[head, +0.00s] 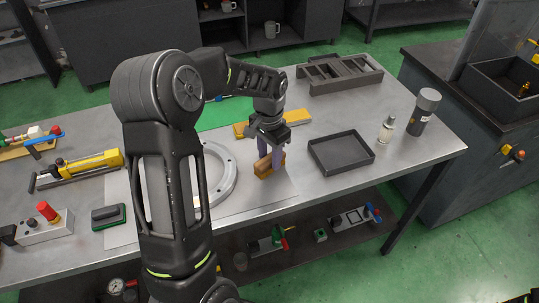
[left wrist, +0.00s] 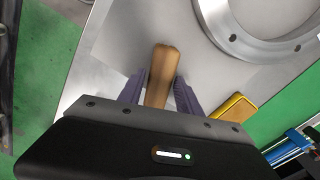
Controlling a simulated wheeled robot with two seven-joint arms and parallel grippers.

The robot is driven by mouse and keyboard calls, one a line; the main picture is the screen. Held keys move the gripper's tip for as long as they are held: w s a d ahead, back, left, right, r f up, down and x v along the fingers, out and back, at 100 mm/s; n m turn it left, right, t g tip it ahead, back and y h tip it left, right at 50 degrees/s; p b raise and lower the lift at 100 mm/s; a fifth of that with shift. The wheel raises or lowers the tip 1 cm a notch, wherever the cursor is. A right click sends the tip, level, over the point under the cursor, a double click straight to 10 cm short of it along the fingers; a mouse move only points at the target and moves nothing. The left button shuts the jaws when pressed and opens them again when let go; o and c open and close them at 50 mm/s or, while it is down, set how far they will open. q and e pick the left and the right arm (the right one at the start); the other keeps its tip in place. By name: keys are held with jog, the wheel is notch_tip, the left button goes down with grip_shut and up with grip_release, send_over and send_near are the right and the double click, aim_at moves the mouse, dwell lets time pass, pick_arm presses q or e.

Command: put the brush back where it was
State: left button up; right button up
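The brush (head: 262,171) shows in the head view as a small block with a brown wooden handle, at the front of the table just right of the metal ring. Its handle (left wrist: 162,72) points up the picture in the left wrist view. My left gripper (head: 271,154) has its purple fingers down on both sides of the handle. In the left wrist view the fingers (left wrist: 160,93) sit close against it. The bristles are hidden, and I cannot tell whether the brush touches the table.
A metal ring (head: 228,181) lies left of the brush, partly behind my arm. An empty dark tray (head: 318,164) is to its right. A yellow bar (head: 297,118) lies behind the gripper. A grey slotted fixture (head: 338,85), a small bottle (head: 386,131) and a grey canister (head: 424,113) stand farther right.

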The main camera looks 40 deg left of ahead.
aim_at(269, 159)
pick_arm(q)
jog(key=shift+o, duration=1.2)
jog(key=shift+r, duration=0.1)
notch_tip(269, 159, up, 12)
jog(key=b, duration=0.1)
